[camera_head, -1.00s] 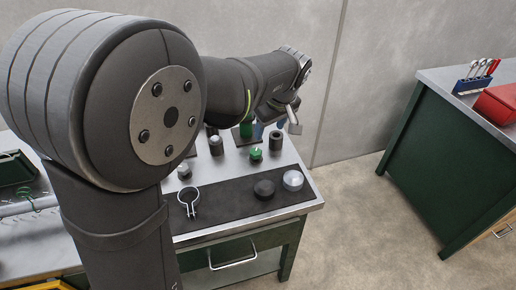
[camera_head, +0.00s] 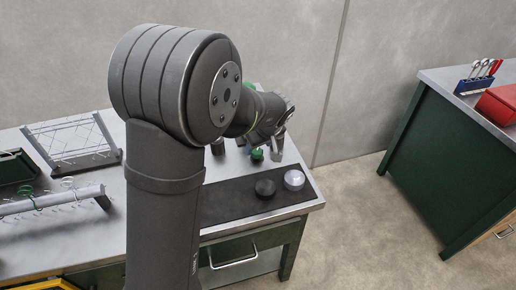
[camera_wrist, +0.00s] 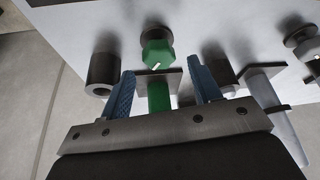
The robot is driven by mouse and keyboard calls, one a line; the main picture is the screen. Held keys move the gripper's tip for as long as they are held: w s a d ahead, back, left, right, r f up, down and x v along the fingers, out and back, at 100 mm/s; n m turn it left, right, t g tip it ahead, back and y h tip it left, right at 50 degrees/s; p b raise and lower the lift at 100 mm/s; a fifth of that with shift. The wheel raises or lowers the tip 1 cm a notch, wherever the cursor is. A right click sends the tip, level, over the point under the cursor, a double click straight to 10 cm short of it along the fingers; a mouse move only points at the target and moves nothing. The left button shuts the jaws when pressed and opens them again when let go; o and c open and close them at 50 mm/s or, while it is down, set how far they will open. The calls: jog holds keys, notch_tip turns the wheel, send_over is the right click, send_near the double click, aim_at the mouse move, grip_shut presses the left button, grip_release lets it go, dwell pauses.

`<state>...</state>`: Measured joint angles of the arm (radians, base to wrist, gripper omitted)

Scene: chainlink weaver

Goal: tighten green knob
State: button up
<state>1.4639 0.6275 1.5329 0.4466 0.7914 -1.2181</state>
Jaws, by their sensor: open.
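The green knob (camera_wrist: 157,54) has a faceted cap with a white mark and sits on a dark round base in the wrist view. In the head view the green knob (camera_head: 257,155) shows at the back edge of the black mat, just below my wrist. My gripper (camera_wrist: 162,72) is open, with its two blue fingers spread apart and nothing held. In the wrist view the knob lies beyond the fingertips, between their lines. A green cylinder (camera_wrist: 158,97) on a square plate shows between the fingers. Touch between fingers and cylinder cannot be told.
A dark hollow cylinder (camera_wrist: 103,68) stands left of the knob and another dark cylinder (camera_wrist: 218,62) right of it. A black puck (camera_head: 265,189) and a clear puck (camera_head: 293,180) sit on the black mat (camera_head: 229,204). A wire rack (camera_head: 75,140) stands at left.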

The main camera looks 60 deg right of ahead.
aim_at(257, 153)
jog(key=shift+x, duration=1.35)
jog(key=shift+c, duration=0.4)
jog(key=c, duration=0.9)
jog(key=shift+m, duration=0.4)
